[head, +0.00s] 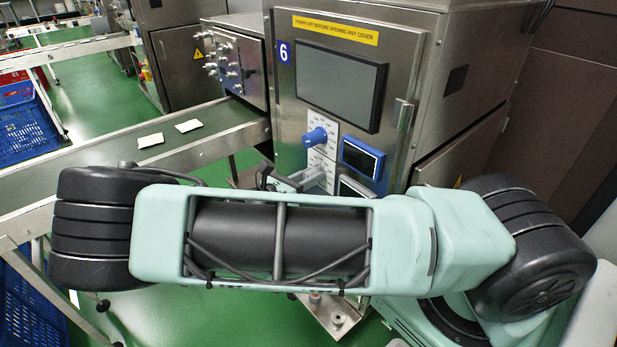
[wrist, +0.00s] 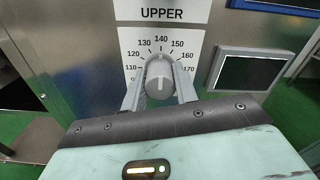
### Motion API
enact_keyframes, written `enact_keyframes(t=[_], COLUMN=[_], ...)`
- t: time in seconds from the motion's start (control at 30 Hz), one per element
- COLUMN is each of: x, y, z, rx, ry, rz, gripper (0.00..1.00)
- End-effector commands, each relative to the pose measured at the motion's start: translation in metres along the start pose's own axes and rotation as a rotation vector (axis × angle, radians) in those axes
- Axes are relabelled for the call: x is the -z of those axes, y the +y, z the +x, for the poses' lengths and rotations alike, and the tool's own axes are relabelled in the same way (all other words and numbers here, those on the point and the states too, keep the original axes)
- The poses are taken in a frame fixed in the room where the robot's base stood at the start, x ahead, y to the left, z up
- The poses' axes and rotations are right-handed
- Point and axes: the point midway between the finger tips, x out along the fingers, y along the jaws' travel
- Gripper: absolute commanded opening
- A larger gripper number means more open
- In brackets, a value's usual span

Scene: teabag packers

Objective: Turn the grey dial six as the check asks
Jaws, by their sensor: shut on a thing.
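A pale line on the dial's face runs roughly upright, below the 140 mark. My gripper (wrist: 161,88) has one finger on each side of the dial and is shut on it. In the head view, my gripper (head: 297,181) reaches the front of the steel machine (head: 285,110) that bears a blue 6 sign (head: 284,52). My arm and gripper largely hide the grey dial there.
A blue dial (head: 315,136) sits just above, and a blue-framed screen (head: 362,158) is to its right. A dark grey-framed screen (wrist: 251,72) is right of the grey dial. A conveyor (head: 100,155) with two white packets (head: 188,126) runs in from the left.

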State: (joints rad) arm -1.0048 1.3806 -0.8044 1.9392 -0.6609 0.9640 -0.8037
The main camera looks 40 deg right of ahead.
Motion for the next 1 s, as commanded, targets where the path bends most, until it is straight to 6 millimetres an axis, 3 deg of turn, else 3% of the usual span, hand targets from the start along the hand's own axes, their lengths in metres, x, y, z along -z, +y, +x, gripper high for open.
enact_keyframes(t=[0.37,1.0], x=[-0.0023,-0.0009], y=[-0.0008,-0.0011], z=[-0.0008,-0.0015], rx=[0.0,-0.002], ry=[0.001,0.001], rz=[0.111,0.683], gripper=[0.06,0.06])
